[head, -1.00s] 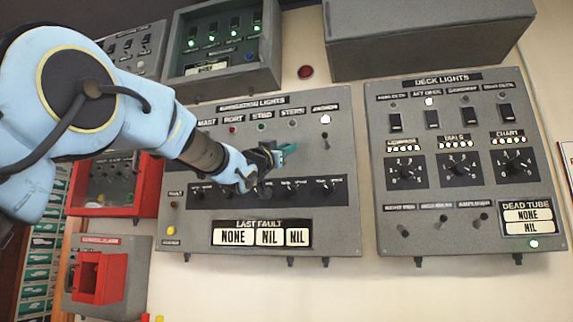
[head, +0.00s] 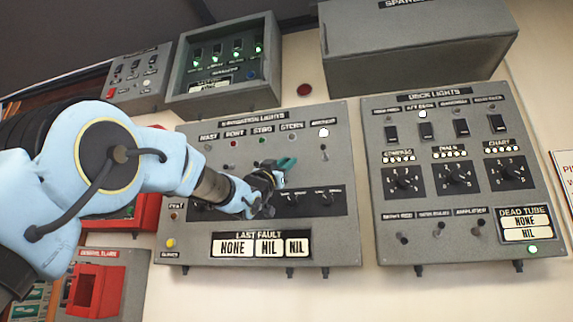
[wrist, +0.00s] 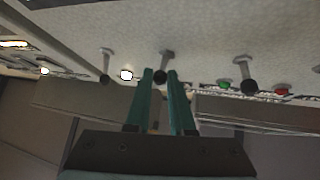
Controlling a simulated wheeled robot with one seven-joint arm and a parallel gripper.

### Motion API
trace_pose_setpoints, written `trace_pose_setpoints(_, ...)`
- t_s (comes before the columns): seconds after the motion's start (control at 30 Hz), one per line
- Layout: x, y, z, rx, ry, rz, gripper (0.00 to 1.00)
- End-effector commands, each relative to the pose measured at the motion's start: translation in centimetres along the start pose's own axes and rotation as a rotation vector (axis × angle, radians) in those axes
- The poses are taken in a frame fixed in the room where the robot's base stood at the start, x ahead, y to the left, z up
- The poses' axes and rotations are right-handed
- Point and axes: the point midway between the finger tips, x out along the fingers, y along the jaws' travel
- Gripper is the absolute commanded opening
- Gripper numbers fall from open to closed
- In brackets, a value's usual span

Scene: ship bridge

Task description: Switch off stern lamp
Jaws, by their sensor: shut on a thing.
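The grey navigation lights panel (head: 225,248) hangs on the wall, with lamps labelled mast, port, stbd, stern and anchor. The stern lamp (head: 291,138) looks dull and unlit in the head view; the anchor lamp (head: 323,132) glows white. My gripper (head: 287,163) is at the panel below the stern lamp. In the wrist view, its green fingers (wrist: 160,76) are closed around the black knob of the stern lamp switch (wrist: 167,56). The anchor switch (wrist: 105,65) stands free on one side, and another switch (wrist: 245,75) on the other. In the head view my gripper hides the stern switch.
The deck lights panel (head: 375,180) is to the right, with rockers, dials and toggles. A row of dials (head: 325,198) lies below my gripper. A grey box (head: 415,55) juts out above. Red boxes (head: 95,290) are at the lower left behind my arm.

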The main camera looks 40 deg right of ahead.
Motion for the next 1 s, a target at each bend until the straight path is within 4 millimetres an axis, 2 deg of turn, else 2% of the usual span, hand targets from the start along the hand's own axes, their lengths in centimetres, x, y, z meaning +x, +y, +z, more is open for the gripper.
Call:
trace_pose_setpoints(0.03,0.0,0.0,0.0,0.000,0.000,0.000,0.00)
trace_pose_setpoints(0.07,0.0,0.0,0.0,0.000,0.000,0.000,0.25)
trace_pose_setpoints(0.3,0.0,0.0,0.0,0.000,-0.001,0.000,0.52)
trace_pose_setpoints(0.57,-0.1,0.0,0.0,0.000,0.000,0.000,0.52)
trace_pose_setpoints(0.67,-0.7,0.0,0.0,0.000,0.000,0.000,0.52)
trace_pose_setpoints(0.77,-2.0,0.0,0.2,0.001,-0.001,-0.001,0.52)
trace_pose_setpoints(1.0,-6.8,0.0,0.2,0.001,-0.001,-0.001,0.52)
